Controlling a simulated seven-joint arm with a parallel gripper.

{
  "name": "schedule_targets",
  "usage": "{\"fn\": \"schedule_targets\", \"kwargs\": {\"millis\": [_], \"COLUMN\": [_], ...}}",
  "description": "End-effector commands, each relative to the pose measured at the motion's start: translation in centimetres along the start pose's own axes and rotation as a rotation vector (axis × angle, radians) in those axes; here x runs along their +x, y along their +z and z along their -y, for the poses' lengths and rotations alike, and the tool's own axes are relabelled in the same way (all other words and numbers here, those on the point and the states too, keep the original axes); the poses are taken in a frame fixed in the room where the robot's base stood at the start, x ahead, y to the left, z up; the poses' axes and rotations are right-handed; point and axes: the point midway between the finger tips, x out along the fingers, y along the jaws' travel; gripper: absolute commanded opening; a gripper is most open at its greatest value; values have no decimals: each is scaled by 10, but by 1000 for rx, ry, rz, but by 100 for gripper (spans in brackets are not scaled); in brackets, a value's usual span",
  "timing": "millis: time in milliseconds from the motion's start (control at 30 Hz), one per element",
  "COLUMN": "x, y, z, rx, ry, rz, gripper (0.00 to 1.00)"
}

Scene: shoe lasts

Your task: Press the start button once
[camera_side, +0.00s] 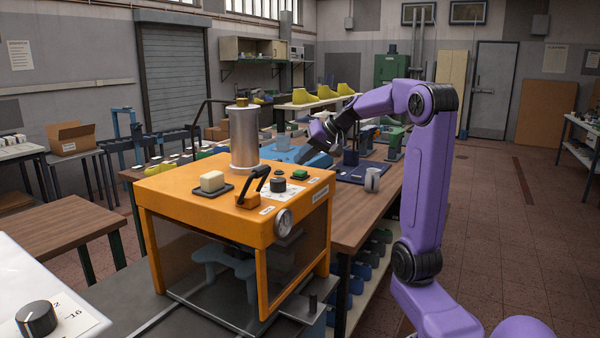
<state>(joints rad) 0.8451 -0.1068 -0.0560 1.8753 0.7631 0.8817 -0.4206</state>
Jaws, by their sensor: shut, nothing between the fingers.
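The orange machine (200,212) stands on the bench at centre left. On its top, near the right rear edge, is a green button (300,173) on a dark base, with a small label that I cannot read; it looks like the start button. My gripper (326,142) is at the end of the purple arm, above and behind the green button in the picture, apart from it. It is shut and appears to hold nothing. Its fingertips are small and partly hidden against the dark and blue things behind.
The machine top also bears a black lever (256,182), a black knob (277,185), a cream block (212,181) and a tall metal cylinder (244,138).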

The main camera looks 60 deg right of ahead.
Motion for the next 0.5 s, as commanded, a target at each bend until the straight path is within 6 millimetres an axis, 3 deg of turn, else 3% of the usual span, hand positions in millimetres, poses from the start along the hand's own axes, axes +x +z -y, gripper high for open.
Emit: {"fn": "schedule_targets", "kwargs": {"millis": [233, 500], "x": [-2, -18], "y": [-2, -14], "z": [2, 13], "rx": [-1, -2], "ry": [-1, 0], "rz": [-1, -3], "gripper": [0, 0]}}
